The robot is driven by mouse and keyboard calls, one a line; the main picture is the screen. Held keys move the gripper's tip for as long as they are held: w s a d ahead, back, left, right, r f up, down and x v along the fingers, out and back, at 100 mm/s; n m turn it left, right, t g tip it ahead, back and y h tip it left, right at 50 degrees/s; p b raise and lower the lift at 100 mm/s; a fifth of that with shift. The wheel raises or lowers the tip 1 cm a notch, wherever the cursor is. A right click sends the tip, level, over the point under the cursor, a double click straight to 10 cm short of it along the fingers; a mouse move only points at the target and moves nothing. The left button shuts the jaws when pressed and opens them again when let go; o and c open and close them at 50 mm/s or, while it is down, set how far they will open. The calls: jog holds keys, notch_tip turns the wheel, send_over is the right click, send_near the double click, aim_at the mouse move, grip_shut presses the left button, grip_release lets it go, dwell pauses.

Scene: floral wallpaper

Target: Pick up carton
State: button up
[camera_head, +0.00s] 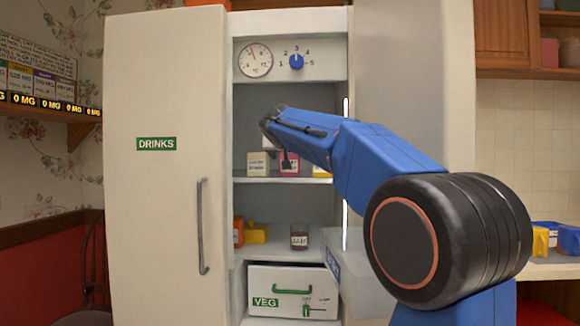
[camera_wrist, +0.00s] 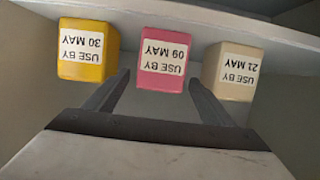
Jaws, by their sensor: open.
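Three cartons stand in a row on the upper fridge shelf. The beige carton (camera_head: 258,165) is at left, the pink carton (camera_head: 290,169) in the middle and the yellow carton (camera_head: 322,171) at right, partly hidden by my arm. The wrist view shows them upside down: the yellow one (camera_wrist: 87,50) reads "USE BY 30 MAY", the pink one (camera_wrist: 163,58) "USE BY 09 MAY", the beige one (camera_wrist: 232,70) "USE BY 21 MAY". My gripper (camera_wrist: 158,78) is open and empty, its fingers pointing toward the pink carton, one to each side. Whether they reach beside it is unclear.
The fridge has a "DRINKS" door (camera_head: 150,180) at left, a dial gauge (camera_head: 255,60) and a blue knob (camera_head: 296,61) on top. A lower shelf holds a jar (camera_head: 299,237) and a yellow carton (camera_head: 256,234), above a "VEG" drawer (camera_head: 290,275). Side walls limit room.

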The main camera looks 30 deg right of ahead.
jog(key=x, duration=0.4)
jog(key=shift+f, duration=0.25)
jog(key=shift+s, duration=0.1)
jog(key=c, duration=1.3)
jog(key=shift+r, duration=0.1)
